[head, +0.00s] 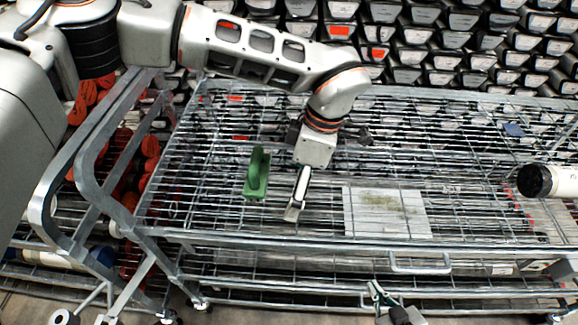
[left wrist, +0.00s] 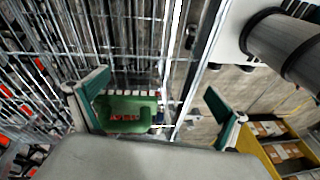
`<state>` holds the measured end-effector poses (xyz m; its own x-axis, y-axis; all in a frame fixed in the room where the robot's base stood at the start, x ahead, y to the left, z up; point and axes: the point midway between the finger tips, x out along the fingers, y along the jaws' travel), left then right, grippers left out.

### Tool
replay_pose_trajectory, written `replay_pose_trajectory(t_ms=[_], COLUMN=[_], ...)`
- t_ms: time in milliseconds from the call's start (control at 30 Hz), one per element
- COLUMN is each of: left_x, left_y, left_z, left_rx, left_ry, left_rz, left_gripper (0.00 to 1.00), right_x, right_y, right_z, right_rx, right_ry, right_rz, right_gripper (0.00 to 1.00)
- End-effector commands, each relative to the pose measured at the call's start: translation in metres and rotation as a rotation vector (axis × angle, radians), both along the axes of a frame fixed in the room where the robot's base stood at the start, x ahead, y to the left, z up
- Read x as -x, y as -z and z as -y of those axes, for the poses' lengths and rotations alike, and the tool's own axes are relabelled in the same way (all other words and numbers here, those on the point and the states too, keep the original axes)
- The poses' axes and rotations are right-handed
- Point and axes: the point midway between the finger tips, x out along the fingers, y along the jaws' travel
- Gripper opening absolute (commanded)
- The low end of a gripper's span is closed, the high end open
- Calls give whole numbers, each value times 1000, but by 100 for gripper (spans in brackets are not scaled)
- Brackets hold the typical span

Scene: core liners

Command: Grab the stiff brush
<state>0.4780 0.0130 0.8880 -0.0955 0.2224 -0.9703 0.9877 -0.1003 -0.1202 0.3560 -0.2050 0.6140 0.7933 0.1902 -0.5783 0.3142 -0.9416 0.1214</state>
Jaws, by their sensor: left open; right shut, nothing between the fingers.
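The green brush (head: 257,174) rests on the wire top of the metal cart, left of the middle in the head view. It shows in the left wrist view (left wrist: 124,125) with a loop handle and a row of white bristles. My left gripper (head: 296,205) points down just right of the brush, apart from it in the head view. In the left wrist view its green-padded fingers (left wrist: 155,84) are spread, and the brush appears between them, closer to the left finger. My right gripper (head: 377,291), with green fingertips, is shut and empty at the bottom edge, in front of the cart.
The wire cart (head: 460,150) has a raised tube frame (head: 88,180) at its left end. A pale panel (head: 386,212) shows right of the gripper. A white tube with a black end (head: 562,181) lies at the right. Stacked grey boxes (head: 450,45) fill the back.

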Motion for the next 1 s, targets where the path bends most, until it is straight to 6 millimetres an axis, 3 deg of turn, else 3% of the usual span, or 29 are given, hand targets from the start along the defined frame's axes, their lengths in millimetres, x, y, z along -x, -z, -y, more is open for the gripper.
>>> replay_pose_trajectory(t_ms=[33,100,267,1000], left_x=[-19,-35,-49,-53], left_y=[-10,-22,-33,34], left_z=[-20,-40,-63,-95], left_rx=[-66,-133,-202,-202], left_ry=[-27,-55,-92,-92], left_rz=[46,88,128,128], left_gripper=[100,100,100,100], right_x=[1,1,1,0], right_y=[3,4,5,5], right_z=[0,0,-1,0], right_rx=[0,1,0,2], right_ry=[-1,-1,-2,-3], right_rz=[-2,-2,-1,0], right_gripper=[0,0,0,0])
